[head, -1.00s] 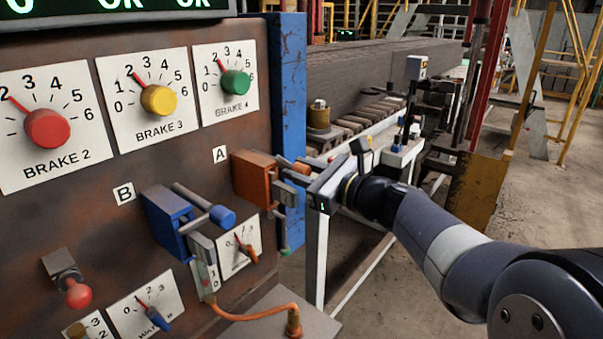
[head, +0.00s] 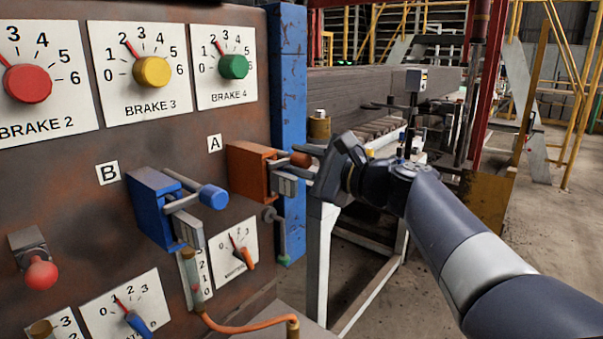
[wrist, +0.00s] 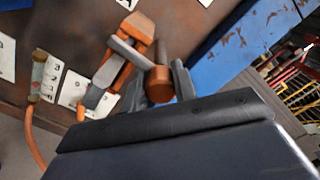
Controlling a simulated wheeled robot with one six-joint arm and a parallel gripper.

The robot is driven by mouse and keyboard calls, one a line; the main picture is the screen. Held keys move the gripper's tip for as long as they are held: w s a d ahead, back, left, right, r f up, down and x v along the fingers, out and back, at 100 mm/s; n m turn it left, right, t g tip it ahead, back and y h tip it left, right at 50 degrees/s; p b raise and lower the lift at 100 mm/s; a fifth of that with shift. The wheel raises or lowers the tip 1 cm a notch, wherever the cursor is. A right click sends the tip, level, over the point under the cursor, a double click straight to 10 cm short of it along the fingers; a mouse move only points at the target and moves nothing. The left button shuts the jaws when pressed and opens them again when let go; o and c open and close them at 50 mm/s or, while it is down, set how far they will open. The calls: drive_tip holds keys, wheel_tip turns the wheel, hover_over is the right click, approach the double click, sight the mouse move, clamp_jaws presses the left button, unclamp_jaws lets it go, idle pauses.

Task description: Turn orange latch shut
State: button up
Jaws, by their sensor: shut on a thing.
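The orange latch (head: 250,172) is mounted on the rusty panel beside label A. Its handle ends in an orange knob (head: 301,159), pointing right. My gripper (head: 309,164) is shut on this handle at the knob. In the wrist view the knob (wrist: 159,80) sits between my two fingers (wrist: 160,84), and the latch body (wrist: 138,25) is behind it. A grey hasp with an orange part (wrist: 108,68) lies to the left of the knob. My fingers partly hide the handle in the head view.
A blue latch (head: 155,205) with a blue knob is on the panel at left, by label B. A blue post (head: 287,90) stands behind my gripper. An orange cable (head: 250,328) runs below. A white-framed stand (head: 318,245) is under my gripper.

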drive_tip(key=shift+n, duration=0.3)
idle(0.4)
drive_tip(key=o, duration=0.7)
drive_tip(key=b+v, duration=0.1)
drive_tip(key=v, duration=1)
drive_tip(key=shift+a, duration=0.1)
drive_tip(key=x, duration=1.1)
drive_tip(key=shift+p, duration=0.3)
